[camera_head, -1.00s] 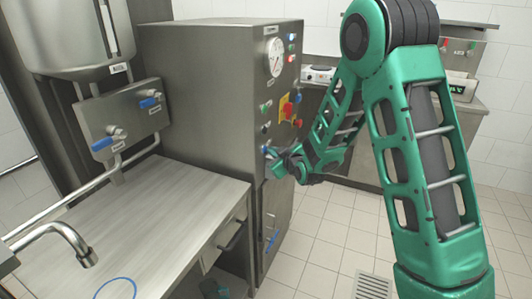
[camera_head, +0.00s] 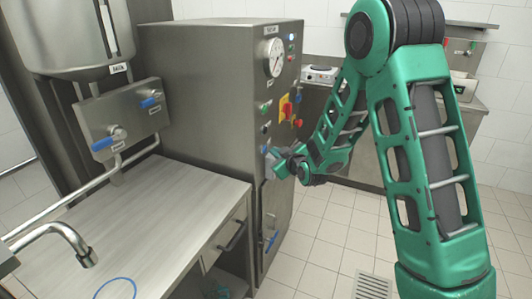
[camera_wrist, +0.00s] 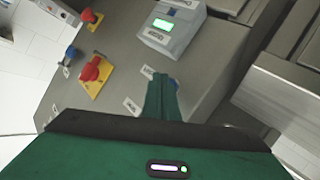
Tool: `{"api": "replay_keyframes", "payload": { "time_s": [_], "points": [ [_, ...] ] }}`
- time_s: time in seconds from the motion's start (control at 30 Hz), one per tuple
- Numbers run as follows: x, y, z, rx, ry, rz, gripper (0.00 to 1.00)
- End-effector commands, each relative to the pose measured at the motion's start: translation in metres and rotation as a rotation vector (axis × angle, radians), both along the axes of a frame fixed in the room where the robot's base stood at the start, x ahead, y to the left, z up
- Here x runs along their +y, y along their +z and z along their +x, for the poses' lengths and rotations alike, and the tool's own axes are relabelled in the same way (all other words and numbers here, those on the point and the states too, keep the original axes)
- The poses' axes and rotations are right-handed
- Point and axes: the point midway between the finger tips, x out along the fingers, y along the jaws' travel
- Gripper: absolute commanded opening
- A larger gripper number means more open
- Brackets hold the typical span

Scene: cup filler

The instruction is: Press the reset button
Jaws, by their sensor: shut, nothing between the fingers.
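My gripper (camera_head: 272,158) is shut and empty, with its fingertips close to the lower front of the steel control cabinet (camera_head: 215,95). In the wrist view the shut green fingers (camera_wrist: 161,95) point at the panel beside a blue button (camera_wrist: 174,83), which they partly hide. Its small label is unreadable, so I cannot tell for sure that it is the reset button. I also cannot tell whether the fingertips touch it.
A red-and-yellow rotary switch (camera_head: 286,107), a red button (camera_head: 298,123) and a pressure gauge (camera_head: 275,57) sit higher on the panel. A steel table (camera_head: 130,215) stands left.

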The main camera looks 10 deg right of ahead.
Motion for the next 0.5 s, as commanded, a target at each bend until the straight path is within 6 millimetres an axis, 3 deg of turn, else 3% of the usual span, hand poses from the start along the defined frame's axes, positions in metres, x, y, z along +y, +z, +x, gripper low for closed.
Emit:
{"api": "replay_keyframes", "payload": {
  "time_s": [0.27, 0.5],
  "points": [
    [-0.001, 0.0, -0.001, 0.001, 0.0, 0.0, 0.0],
    [-0.016, -0.001, -0.01, 0.002, -0.003, 0.0, 0.0]
  ]
}}
